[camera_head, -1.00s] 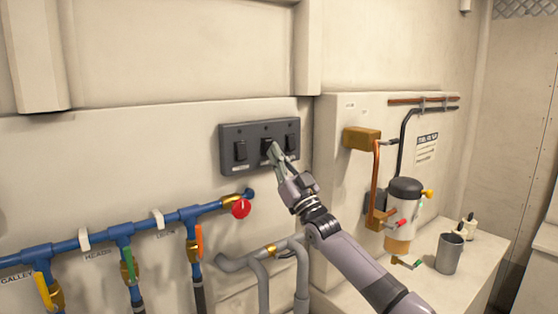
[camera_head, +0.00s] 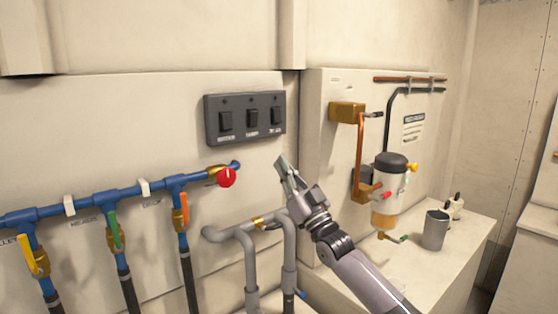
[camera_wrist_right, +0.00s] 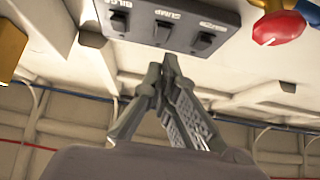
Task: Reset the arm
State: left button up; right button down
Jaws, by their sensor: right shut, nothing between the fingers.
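My right arm comes in from the lower right in the head view. Its gripper (camera_head: 282,163) is shut and empty, in the air below and right of the dark switch panel (camera_head: 244,118), apart from it. The panel holds three black rocker switches on the cream wall. In the right wrist view the shut fingers (camera_wrist_right: 168,62) appear in front of the panel (camera_wrist_right: 170,22), with labels partly readable as "BILGE" and "SUMP". My left gripper is not in view.
A blue pipe (camera_head: 130,198) with coloured valve handles and a red knob (camera_head: 226,177) runs along the left wall. Grey pipes (camera_head: 247,240) stand below the gripper. At right are a filter unit (camera_head: 388,175) and a grey cup (camera_head: 434,230) on a ledge.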

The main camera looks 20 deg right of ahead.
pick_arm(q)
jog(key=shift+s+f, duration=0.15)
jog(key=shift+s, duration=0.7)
pick_arm(e)
jog(key=shift+f, duration=0.25)
jog(key=shift+s, duration=0.1)
